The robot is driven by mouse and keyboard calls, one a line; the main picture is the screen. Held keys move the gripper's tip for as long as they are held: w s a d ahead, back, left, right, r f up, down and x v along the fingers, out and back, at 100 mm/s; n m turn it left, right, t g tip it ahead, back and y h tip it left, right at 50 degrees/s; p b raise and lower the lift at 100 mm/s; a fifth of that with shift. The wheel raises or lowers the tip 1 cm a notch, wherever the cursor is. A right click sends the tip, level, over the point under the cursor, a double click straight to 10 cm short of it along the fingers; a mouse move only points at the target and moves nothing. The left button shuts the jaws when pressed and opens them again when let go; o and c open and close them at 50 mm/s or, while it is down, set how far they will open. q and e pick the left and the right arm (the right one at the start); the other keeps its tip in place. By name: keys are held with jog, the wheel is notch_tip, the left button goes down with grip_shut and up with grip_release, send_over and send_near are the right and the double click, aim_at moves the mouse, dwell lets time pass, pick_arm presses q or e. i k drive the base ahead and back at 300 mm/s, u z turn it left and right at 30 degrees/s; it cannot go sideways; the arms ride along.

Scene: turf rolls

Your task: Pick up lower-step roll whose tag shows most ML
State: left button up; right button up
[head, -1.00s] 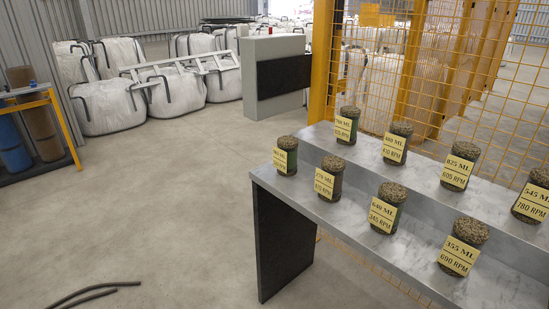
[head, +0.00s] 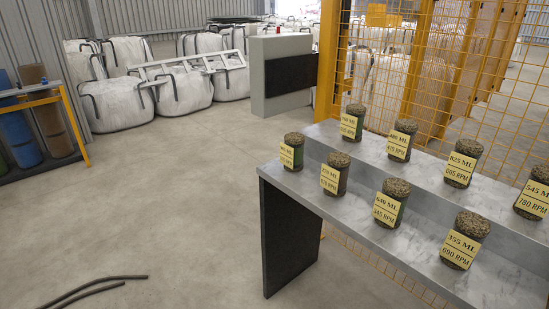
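Several turf rolls stand upright on a two-step metal bench, each with a yellow tag. On the lower step (head: 420,262), from left to right, are a first roll (head: 291,152) with a tag too small to read surely, a second roll (head: 335,174) whose ML figure is unclear, a third roll (head: 391,203) reading 640 ML, 345 RPM, and a fourth roll (head: 464,240) reading 355 ML, 690 RPM. The upper step holds a roll (head: 402,140) whose tag is hard to read, one (head: 462,163) reading 825 ML, and one (head: 533,199) reading 545 ML. Neither gripper is in view.
Another upper-step roll (head: 353,122) stands at the far left end. A yellow mesh fence (head: 480,85) rises behind the bench. Dark hoses (head: 95,285) lie on the floor at left. White bulk bags (head: 118,105) and a grey cabinet (head: 282,75) stand behind. The floor left of the bench is open.

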aim_at(292, 152)
jog(key=z, duration=0.4)
jog(key=k, duration=0.25)
jog(key=u, duration=1.9)
jog(key=i, duration=1.4)
jog(key=z, duration=0.35)
